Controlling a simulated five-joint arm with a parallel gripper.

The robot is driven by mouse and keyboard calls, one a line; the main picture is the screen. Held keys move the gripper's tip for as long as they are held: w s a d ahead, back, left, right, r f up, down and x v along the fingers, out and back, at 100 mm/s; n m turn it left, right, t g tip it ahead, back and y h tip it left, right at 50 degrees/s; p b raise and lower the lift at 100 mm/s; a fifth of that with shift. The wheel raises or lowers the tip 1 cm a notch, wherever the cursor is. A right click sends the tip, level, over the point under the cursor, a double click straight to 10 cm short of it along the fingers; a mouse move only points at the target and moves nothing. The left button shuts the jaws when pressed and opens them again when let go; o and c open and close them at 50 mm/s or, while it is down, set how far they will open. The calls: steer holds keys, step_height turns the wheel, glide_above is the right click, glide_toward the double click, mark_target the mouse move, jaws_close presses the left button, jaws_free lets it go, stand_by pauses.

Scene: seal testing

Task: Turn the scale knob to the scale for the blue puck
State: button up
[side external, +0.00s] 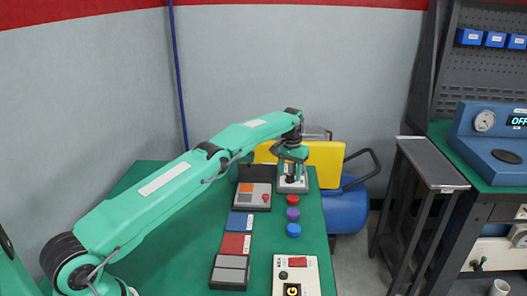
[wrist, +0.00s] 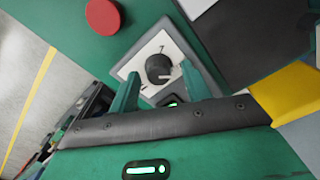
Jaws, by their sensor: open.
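The scale knob (wrist: 158,69) is a round black dial on a white plate in the wrist view, with a "7"-like mark above it and a pale pointer mark at its right. Its white panel (side external: 301,185) stands at the far end of the green table. My gripper (side external: 291,170) is over that panel, open and empty, pointing down. In the wrist view its two green fingers (wrist: 160,80) are on either side of the knob's lower part; contact cannot be told. The blue puck (side external: 293,230) is nearest in a row with the purple puck (side external: 292,214) and red puck (side external: 292,199).
Left of the pucks are a grey box with orange and red patches (side external: 253,195), a blue block (side external: 240,222), a red block (side external: 235,245) and a grey block (side external: 230,270). A white control box (side external: 307,275) is at the front. A yellow case (side external: 325,160) stands behind.

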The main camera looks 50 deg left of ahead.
mark_target(290, 176)
steer(key=shift+n, duration=0.3)
steer(key=n, duration=1.1)
steer(key=shift+n, duration=0.3)
steer(key=n, duration=0.3)
steer(key=shift+d+n, duration=0.1)
steer(key=shift+n, duration=0.3)
step_height(290, 176, up, 8)
steer(key=shift+s+f, duration=0.15)
steer(key=shift+f, duration=0.1)
steer(key=s+d+r+m+t, duration=0.1)
steer(key=s+d+r+m, duration=0.2)
steer(key=s+r, duration=0.3)
steer(key=s+d+r+m+t, duration=0.1)
steer(key=s+d+r+m, duration=0.2)
steer(key=r, duration=1)
steer(key=shift+s+r+m+t, duration=0.15)
steer(key=shift+s+m+t, duration=0.15)
steer(key=shift+s+m, duration=1.25)
